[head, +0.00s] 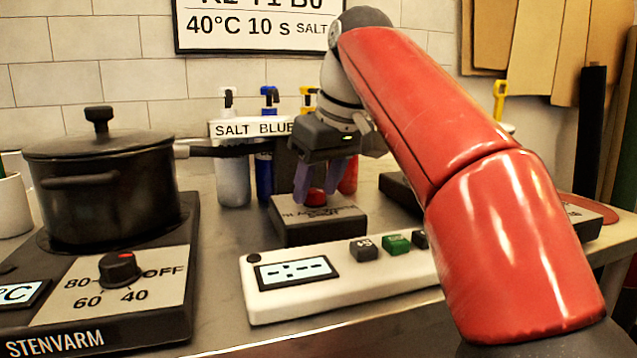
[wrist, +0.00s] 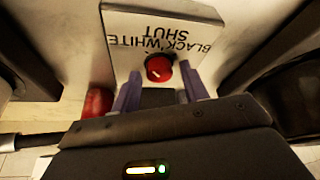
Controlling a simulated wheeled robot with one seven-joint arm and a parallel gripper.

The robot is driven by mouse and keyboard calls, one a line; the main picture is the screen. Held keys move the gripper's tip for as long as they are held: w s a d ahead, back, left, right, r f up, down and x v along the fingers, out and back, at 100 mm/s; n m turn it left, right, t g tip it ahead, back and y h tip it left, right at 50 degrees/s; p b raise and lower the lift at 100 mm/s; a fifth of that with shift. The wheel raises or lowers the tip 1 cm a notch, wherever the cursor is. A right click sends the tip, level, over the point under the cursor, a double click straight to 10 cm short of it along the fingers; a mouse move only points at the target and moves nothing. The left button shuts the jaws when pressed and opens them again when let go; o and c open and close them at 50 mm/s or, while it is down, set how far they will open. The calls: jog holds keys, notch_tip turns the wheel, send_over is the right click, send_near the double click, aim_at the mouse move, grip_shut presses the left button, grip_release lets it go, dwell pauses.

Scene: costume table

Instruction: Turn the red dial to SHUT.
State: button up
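The red dial (head: 316,198) sits on a dark box with a pale top (head: 322,233) in the middle of the counter. In the wrist view the red dial (wrist: 159,69) lies by the words BLACK, WHITE and SHUT, seen upside down on the label plate (wrist: 135,20). A small pale mark shows on its face; I cannot tell which word it points to. My gripper (head: 317,192) points down over the box, its purple fingers apart. In the wrist view my gripper (wrist: 161,82) is open, a fingertip on each side of the dial, with gaps; nothing is held.
A black pot (head: 110,190) stands on a hotplate at the left, its handle reaching toward my gripper. Pump bottles (head: 233,170) stand behind the box. A white timer panel (head: 340,285) with buttons lies in front of it. Bare counter shows between hotplate and box.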

jog(key=c, duration=0.8)
jog(key=shift+r+m, duration=0.1)
jog(key=shift+m, duration=0.2)
jog(key=shift+m+h+p, duration=0.3)
jog(key=shift+m+p, duration=0.2)
jog(key=shift+p, duration=0.1)
jog(key=m+t+h+p, duration=0.1)
jog(key=m+p, duration=0.1)
jog(key=m, duration=0.1)
jog(key=shift+s+a+r, duration=0.1)
jog(key=shift+a, duration=0.05)
jog(key=shift+a+m+h+p, duration=0.15)
jog(key=shift+m+h+p, duration=0.45)
jog(key=shift+m, duration=1.7)
jog(key=o, duration=1)
jog(key=shift+h, duration=0.3)
jog(key=shift+c, duration=0.2)
